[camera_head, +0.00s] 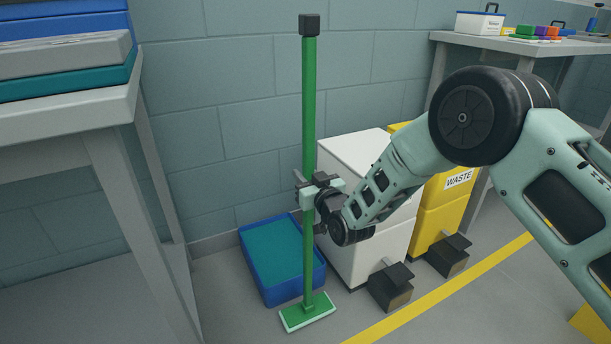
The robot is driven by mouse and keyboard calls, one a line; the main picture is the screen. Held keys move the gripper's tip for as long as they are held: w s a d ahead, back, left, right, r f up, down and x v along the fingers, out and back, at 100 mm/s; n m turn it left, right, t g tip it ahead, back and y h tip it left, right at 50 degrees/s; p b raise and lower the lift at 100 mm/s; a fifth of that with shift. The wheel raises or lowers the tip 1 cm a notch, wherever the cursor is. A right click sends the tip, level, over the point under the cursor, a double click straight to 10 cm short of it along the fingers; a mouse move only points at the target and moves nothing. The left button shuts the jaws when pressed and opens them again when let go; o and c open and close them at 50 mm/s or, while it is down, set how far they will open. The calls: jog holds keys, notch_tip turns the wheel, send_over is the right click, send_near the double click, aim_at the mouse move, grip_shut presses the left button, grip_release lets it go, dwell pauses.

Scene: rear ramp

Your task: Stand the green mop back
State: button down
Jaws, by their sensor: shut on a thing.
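The green mop (309,110) stands upright in the head view, with a black cap at its top and a flat green head with a pale rim at its foot. The mop head appears at floor level in front of a blue tub; I cannot tell whether it touches the floor. My gripper (308,190) is shut around the middle of the mop's handle. My arm comes in from the right. The gripper hides a short part of the handle.
A blue tub (281,293) with teal inside sits on the floor behind the mop. A white pedal bin (350,160) and a yellow waste bin (432,207) stand to its right. A grey table (70,125) is at left, another (480,40) at back right. A block wall stands behind.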

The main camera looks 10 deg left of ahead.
jog(key=shift+f+b, duration=0.55)
jog(key=shift+f, duration=0.05)
dwell(1.2)
jog(key=c, duration=1.1)
grip_release()
jog(key=p+v, duration=0.4)
jog(key=v, duration=1.3)
jog(key=s+r+g+h, duration=0.4)
jog(key=s+r+g, duration=0.2)
jog(key=s+g, duration=0.25)
jog(key=s+d+r+n+g+h, duration=0.1)
jog(key=s+d+r+g+h, duration=0.2)
jog(key=s+d, duration=0.5)
jog(key=s+d+r+g+h, duration=0.25)
jog(key=s+d, duration=0.25)
jog(key=s, duration=0.7)
jog(key=shift+g, duration=0.6)
jog(key=r+p, duration=1)
jog(key=s+r+p, duration=0.1)
jog(key=r+p, duration=2)
jog(key=r, duration=0.1)
jog(key=shift+s+d, duration=0.25)
jog(key=shift+s, duration=0.15)
